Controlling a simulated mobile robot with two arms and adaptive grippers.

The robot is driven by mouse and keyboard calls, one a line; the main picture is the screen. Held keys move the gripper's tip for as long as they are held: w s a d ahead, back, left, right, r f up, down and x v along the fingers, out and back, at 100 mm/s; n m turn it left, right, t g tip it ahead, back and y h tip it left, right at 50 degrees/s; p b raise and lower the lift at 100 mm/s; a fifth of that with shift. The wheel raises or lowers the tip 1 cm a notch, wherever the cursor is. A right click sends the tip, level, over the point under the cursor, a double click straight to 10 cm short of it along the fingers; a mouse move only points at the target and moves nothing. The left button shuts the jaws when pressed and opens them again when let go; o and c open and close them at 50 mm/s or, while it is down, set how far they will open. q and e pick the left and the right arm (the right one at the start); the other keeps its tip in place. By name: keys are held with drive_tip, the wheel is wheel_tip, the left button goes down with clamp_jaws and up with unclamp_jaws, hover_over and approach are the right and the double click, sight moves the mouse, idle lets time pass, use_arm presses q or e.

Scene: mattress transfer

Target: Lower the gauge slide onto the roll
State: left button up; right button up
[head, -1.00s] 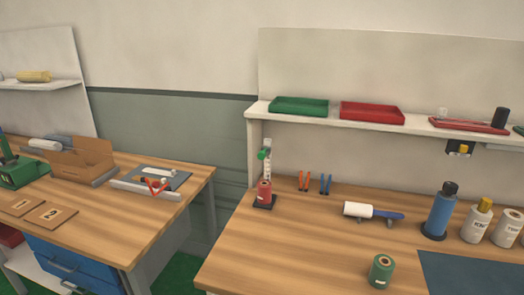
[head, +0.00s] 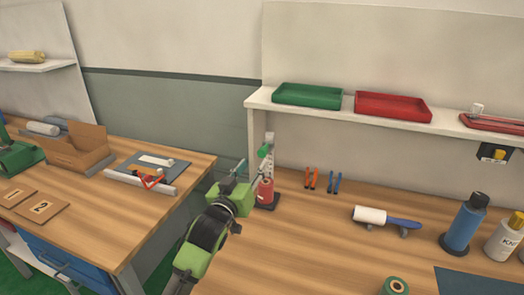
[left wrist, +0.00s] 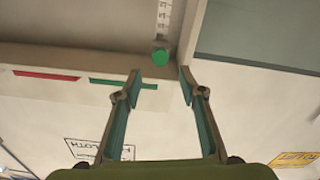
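The gauge (head: 270,138) is a white upright scale at the left end of the right bench. Its green slide (head: 265,150) sits high, well above the red roll (head: 265,190), which stands upright on a dark base. My left gripper (head: 251,170) is at the gauge, its fingers pointing at the slide. In the left wrist view the fingers (left wrist: 160,72) are spread apart with nothing between them. The green end of the slide (left wrist: 160,57) shows just beyond the gap, centred between the tips. The roll is not visible there. My right gripper is not in view.
A shelf (head: 350,116) with a green tray (head: 307,95) and a red tray (head: 392,106) is behind the gauge. A lint roller (head: 385,217) and a blue bottle (head: 466,222) are farther right.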

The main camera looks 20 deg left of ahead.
sight(261, 154)
use_arm(q)
drive_tip(key=w+p, duration=0.1)
drive_tip(key=w, duration=0.6)
drive_tip(key=shift+w+d, duration=0.1)
drive_tip(key=shift+w, duration=0.1)
drive_tip(key=shift+w+f, duration=0.1)
drive_tip(key=shift+w, duration=0.6)
clamp_jaws()
drive_tip(key=shift+f, duration=0.15)
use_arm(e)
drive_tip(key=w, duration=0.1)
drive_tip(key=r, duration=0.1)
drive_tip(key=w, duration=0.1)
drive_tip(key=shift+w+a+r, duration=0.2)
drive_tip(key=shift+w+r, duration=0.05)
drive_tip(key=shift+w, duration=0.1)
